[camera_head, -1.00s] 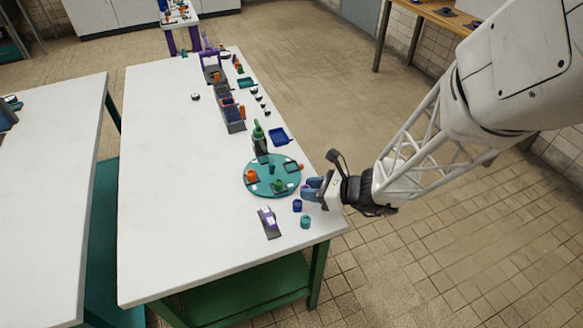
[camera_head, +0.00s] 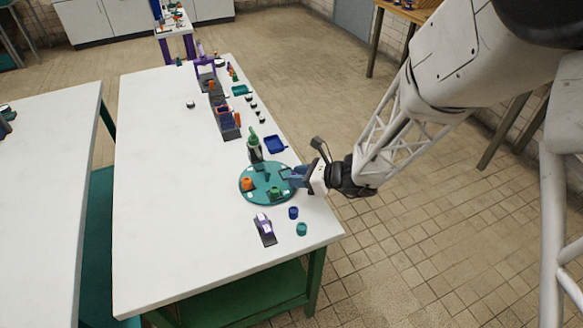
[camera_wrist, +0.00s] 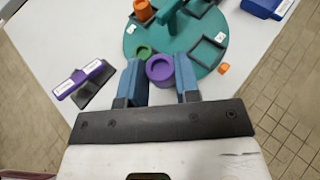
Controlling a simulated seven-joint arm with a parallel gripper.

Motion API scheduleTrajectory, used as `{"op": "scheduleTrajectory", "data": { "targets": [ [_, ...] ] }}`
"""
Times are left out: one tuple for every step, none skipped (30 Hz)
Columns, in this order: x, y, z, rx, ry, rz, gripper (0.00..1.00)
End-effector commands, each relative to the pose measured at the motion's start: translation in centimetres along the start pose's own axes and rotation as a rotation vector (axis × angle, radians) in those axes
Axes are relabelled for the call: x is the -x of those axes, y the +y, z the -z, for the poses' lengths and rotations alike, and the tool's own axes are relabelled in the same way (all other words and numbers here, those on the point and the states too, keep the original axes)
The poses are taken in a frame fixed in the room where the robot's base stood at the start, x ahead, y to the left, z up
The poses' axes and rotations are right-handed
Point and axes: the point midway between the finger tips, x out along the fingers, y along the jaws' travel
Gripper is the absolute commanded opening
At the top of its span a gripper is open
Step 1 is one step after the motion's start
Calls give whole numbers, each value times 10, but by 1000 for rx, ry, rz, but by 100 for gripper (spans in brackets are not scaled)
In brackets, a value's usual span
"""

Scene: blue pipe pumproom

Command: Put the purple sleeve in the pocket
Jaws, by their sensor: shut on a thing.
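My gripper (camera_wrist: 159,80) is shut on the purple sleeve (camera_wrist: 160,68), a short round ring between its two blue fingers. In the head view my gripper (camera_head: 291,177) is at the right rim of the round teal plate (camera_head: 253,198), and the sleeve is hidden or too small to tell. The wrist view shows the plate (camera_wrist: 133,40) just beyond the sleeve. An empty square-framed pocket (camera_wrist: 208,52) is on the plate, ahead and right of the sleeve. I cannot tell the sleeve's height above the plate.
On the plate are an orange ring (camera_wrist: 143,10) and a green ring (camera_wrist: 145,51), close left of the sleeve. A small orange cube (camera_wrist: 223,69) lies near the rim. A purple labelled stand (camera_head: 264,225), blue ring (camera_head: 293,212) and teal ring (camera_head: 301,229) stand nearer the table's front.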

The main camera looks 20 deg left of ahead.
Motion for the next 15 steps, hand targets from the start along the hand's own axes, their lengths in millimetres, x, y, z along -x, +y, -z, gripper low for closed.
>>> {"op": "scheduleTrajectory", "data": {
  "targets": [
    [-5, -7, -1, 0, 0, 0, 6],
    [-8, -10, -1, 0, 0, 0, 6],
    [-11, -15, -2, 0, 0, 0, 6],
    [-14, -18, -3, 1, -1, 0, 6],
    [-16, -22, -4, 1, -1, 0, 6],
    [-20, -27, -5, 1, -1, -1, 6],
    [-22, -30, -5, 1, -1, -1, 6],
    [-25, -34, -6, 2, -1, -1, 6],
    [-28, -39, -7, 2, -1, -1, 6],
    [-31, -42, -8, 2, -1, -1, 6],
    [-34, -45, -8, 1, -1, -1, 6],
    [-36, -49, -9, 1, -1, -1, 6],
    [-38, -52, -9, 1, -1, -1, 6],
    [-40, -54, -10, 1, -1, -1, 6],
    [-42, -57, -10, 1, 0, -1, 6]
  ]
}}
